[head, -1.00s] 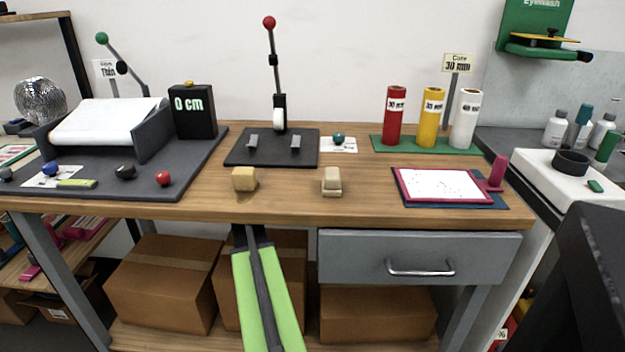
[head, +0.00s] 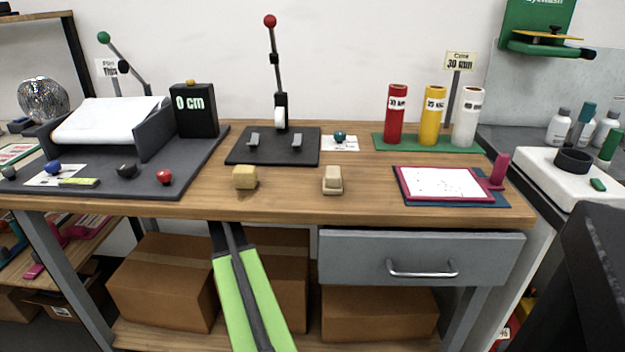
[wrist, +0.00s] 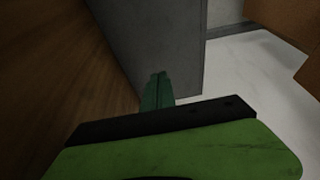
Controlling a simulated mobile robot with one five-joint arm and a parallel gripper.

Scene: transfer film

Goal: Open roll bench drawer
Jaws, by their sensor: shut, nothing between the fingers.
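The roll bench drawer has a grey front (head: 420,258) under the right half of the wooden bench. Its silver bar handle (head: 422,272) faces me, and the front looks flush with the bench, so the drawer appears closed. My green and black arm reaches up under the bench's front edge, left of the drawer; its far end is hidden there in the head view. In the wrist view my gripper (wrist: 157,92) is shut and empty. It points towards a grey panel (wrist: 160,45), possibly the drawer's side. The handle is not in the wrist view.
The wooden benchtop (head: 290,200) overhangs my arm. Cardboard boxes (head: 165,280) stand on the lower shelf behind and beside it. A grey bench leg (head: 65,270) is at the left. The space before the drawer front looks clear.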

